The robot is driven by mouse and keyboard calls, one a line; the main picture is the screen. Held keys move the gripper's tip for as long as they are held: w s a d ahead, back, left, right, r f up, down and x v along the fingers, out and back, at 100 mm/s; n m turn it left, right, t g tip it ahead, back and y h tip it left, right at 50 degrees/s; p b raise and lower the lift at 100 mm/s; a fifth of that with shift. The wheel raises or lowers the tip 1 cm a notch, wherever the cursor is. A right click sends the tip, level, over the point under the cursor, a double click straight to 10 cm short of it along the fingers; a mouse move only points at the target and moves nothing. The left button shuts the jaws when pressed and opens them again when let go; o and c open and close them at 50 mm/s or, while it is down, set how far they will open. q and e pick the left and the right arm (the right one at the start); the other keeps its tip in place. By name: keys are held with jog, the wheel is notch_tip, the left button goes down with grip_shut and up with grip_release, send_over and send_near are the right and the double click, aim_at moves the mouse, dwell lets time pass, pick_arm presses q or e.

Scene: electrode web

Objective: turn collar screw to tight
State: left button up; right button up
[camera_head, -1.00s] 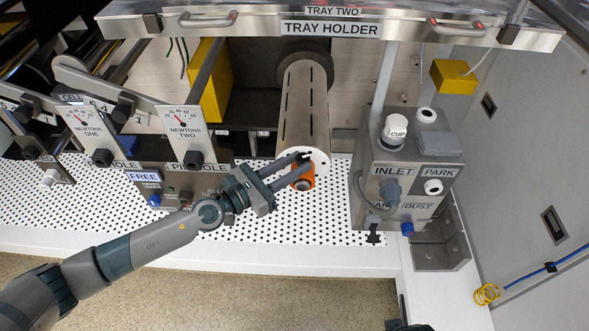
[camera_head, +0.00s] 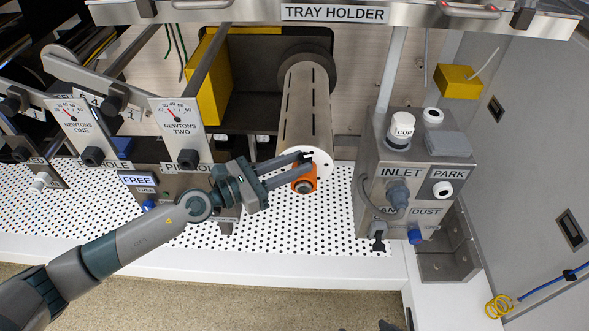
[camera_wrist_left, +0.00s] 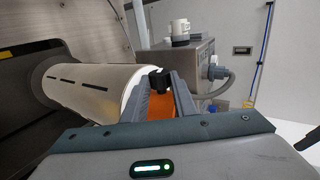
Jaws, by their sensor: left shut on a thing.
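The steel roll (camera_head: 306,105) with dark slots sticks out toward me, its pale end face showing. An orange collar part (camera_head: 305,182) with a dark round centre sits at the front end of the roll. My left gripper (camera_head: 303,162) reaches in from the left to this end. In the left wrist view its fingertips (camera_wrist_left: 159,82) are closed on a small black knob, the collar screw (camera_wrist_left: 158,78), with orange (camera_wrist_left: 157,105) showing between the fingers. The screw's turn position cannot be read. My right gripper is not in view.
A steel box (camera_head: 371,190) with INLET, PARK and DUST labels and a white cup (camera_head: 401,127) stands right of the roll. The TRAY HOLDER bar (camera_head: 240,13) crosses above. NEWTONS gauges (camera_head: 180,124) stand left. The perforated white table (camera_head: 300,235) is clear in front.

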pick_arm(q)
jog(key=shift+w+m+g+h+b, duration=0.15)
jog(key=shift+m+g+h+b, duration=0.2)
jog(key=shift+b, duration=0.7)
jog(key=shift+a+r+g+b, duration=0.15)
jog(key=shift+g+b, duration=0.2)
jog(key=shift+b, duration=0.7)
jog(key=shift+m, duration=0.25)
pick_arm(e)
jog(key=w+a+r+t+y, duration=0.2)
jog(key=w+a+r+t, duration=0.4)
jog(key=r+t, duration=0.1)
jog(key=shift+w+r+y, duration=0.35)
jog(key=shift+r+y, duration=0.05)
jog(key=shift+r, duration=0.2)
pick_arm(q)
jog(key=o, duration=1)
jog(key=shift+o, duration=0.2)
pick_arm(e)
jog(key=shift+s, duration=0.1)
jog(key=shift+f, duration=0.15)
